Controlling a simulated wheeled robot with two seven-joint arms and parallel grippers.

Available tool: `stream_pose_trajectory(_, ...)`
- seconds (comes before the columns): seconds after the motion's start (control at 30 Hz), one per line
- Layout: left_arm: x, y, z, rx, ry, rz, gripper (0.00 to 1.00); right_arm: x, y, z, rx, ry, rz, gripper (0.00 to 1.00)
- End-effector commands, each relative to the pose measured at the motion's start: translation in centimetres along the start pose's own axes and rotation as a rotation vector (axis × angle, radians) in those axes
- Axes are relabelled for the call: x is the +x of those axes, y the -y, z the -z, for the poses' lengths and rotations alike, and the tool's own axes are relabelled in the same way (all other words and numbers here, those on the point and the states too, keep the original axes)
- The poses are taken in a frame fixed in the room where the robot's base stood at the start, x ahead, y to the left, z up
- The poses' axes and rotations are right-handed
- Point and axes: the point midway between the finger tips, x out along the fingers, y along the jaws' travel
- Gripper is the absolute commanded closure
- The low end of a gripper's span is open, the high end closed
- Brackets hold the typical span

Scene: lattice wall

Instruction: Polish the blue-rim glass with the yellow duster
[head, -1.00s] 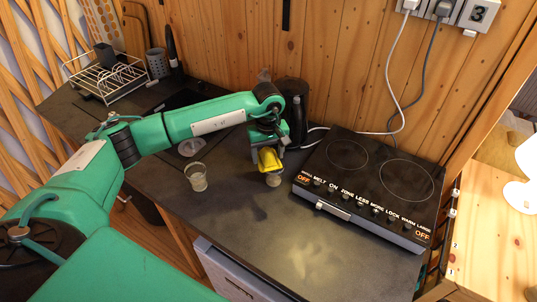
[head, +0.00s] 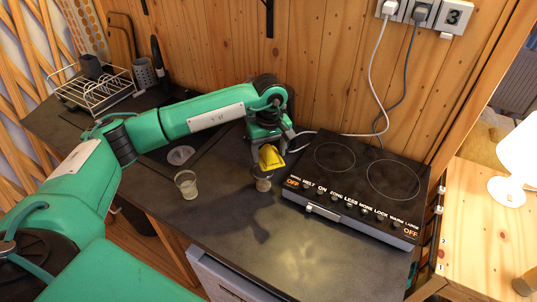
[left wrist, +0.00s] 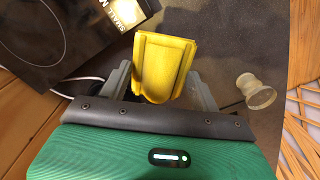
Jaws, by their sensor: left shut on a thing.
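My left gripper (head: 270,143) is shut on the yellow duster (head: 271,157), which points down over the counter. The duster also shows between the fingers in the left wrist view (left wrist: 163,66). A small glass (head: 263,185) stands just below the duster, partly covered by it; I cannot tell whether they touch. I cannot make out a blue rim on either glass. My right gripper is not in view.
A black hob (head: 350,205) lies close right of the duster. The wooden wall (head: 335,75) rises behind, with a dark jug or kettle beside the arm. A wire dish rack (head: 95,88) stands back left. The front counter (head: 290,240) is clear.

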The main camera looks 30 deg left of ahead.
Motion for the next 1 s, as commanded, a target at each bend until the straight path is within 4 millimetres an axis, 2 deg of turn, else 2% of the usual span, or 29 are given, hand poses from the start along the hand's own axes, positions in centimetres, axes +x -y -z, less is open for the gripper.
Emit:
stream_pose_trajectory(0.1,-1.4,-0.1,-0.1,-0.003,-0.001,-0.001,0.55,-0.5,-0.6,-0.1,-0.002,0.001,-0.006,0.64)
stream_pose_trajectory(0.3,-2.5,-0.1,-0.3,-0.007,0.0,0.0,0.55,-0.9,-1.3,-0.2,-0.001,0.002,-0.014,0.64)
stream_pose_trajectory(0.87,-2.5,-0.1,-0.4,-0.002,0.0,0.0,0.55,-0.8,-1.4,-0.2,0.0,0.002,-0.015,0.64)
stream_pose_trajectory(1.0,-1.9,0.7,-2.2,0.101,-0.006,0.003,0.55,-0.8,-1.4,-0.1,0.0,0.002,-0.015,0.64)
